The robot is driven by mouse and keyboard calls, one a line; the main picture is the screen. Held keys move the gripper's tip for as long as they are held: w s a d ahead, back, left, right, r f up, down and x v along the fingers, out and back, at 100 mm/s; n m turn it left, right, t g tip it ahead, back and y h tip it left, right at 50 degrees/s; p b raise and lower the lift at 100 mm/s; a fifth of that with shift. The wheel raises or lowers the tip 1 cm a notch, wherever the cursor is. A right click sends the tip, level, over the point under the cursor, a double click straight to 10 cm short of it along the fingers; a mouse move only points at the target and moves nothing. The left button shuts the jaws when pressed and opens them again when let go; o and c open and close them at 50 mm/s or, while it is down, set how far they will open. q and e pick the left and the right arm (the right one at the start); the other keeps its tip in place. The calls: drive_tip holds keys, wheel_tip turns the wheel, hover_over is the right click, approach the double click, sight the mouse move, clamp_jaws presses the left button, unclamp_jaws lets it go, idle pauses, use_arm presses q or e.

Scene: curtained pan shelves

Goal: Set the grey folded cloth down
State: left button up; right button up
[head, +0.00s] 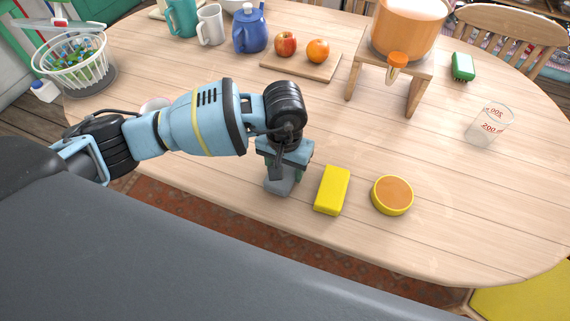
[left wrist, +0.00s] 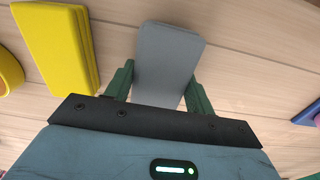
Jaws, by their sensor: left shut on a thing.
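The grey folded cloth (head: 279,186) is at the front of the table, below my left gripper (head: 284,170). In the left wrist view the cloth (left wrist: 168,55) lies between the two green fingers of the left gripper (left wrist: 160,88), which is shut on it. The cloth is close to the table top; I cannot tell whether it touches the wood. The gripper hides part of it. My right gripper is not in view.
A yellow block (head: 332,190) lies just right of the cloth, with a round yellow-rimmed tin (head: 392,195) beyond it. A wooden stand (head: 408,90) with an orange pot (head: 408,30), a cutting board (head: 300,68) with fruit and a measuring cup (head: 488,125) stand farther back. The table's middle is clear.

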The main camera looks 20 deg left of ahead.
use_arm(q)
drive_tip(key=shift+f, duration=0.3)
drive_tip(key=shift+f+b, duration=0.3)
idle(0.4)
drive_tip(key=o, duration=1)
drive_tip(key=shift+r, duration=3.95)
clamp_jaws()
